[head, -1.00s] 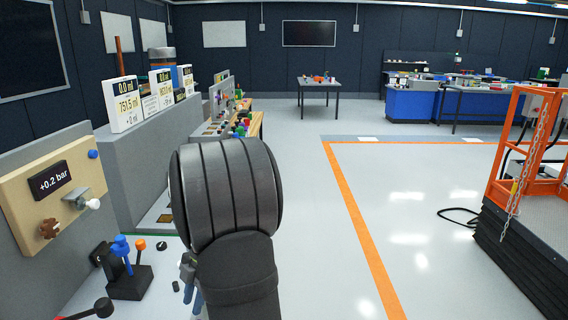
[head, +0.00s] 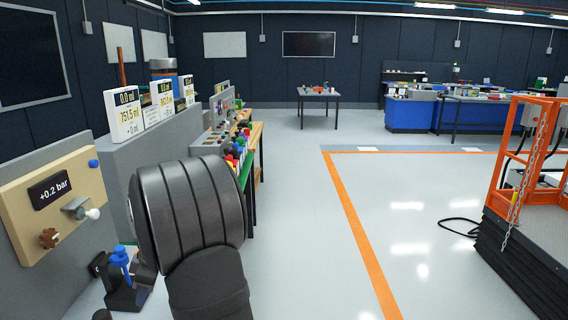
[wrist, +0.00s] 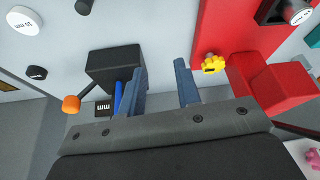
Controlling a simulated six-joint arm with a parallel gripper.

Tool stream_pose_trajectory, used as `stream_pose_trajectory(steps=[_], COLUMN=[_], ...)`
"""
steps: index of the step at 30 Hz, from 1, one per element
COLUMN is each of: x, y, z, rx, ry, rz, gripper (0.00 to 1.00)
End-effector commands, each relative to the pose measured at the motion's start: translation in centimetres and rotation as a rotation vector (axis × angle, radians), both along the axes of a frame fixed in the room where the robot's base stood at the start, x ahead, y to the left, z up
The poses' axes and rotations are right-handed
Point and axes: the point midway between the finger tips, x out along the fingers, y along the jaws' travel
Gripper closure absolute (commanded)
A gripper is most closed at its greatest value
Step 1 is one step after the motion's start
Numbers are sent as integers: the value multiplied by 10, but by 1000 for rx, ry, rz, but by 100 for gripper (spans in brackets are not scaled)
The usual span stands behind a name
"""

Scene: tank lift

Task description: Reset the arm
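My arm (head: 190,210) rises in the front left of the head view and hides my gripper there. In the wrist view my gripper (wrist: 160,88) shows two blue-grey fingers standing apart with nothing between them. A black block (wrist: 112,65) is beyond the left finger, with a blue part partly hidden beside that finger. The gripper is above the bench surface; I cannot tell its exact height.
A wooden panel (head: 55,195) reading +0.2 bar and a black stand with a blue top (head: 122,257) are left of my arm. The wrist view shows a red block (wrist: 285,92), a yellow knob (wrist: 212,63) and an orange knob (wrist: 71,104). Open floor (head: 300,240) lies right.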

Motion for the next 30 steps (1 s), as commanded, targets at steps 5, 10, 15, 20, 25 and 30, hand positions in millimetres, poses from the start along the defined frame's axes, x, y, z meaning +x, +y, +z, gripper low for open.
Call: stream_pose_trajectory(steps=[5,10,15,20,25,30], x=[1,1,0,0,-1,-1], y=[22,41,57,67,71,71], z=[7,13,18,21,22,22], rx=[1,1,1,0,1,0], ry=[-1,-2,0,-1,0,-1], rz=[-90,-178,-250,-294,-314,-315], gripper=[69,69,69,69,69,69])
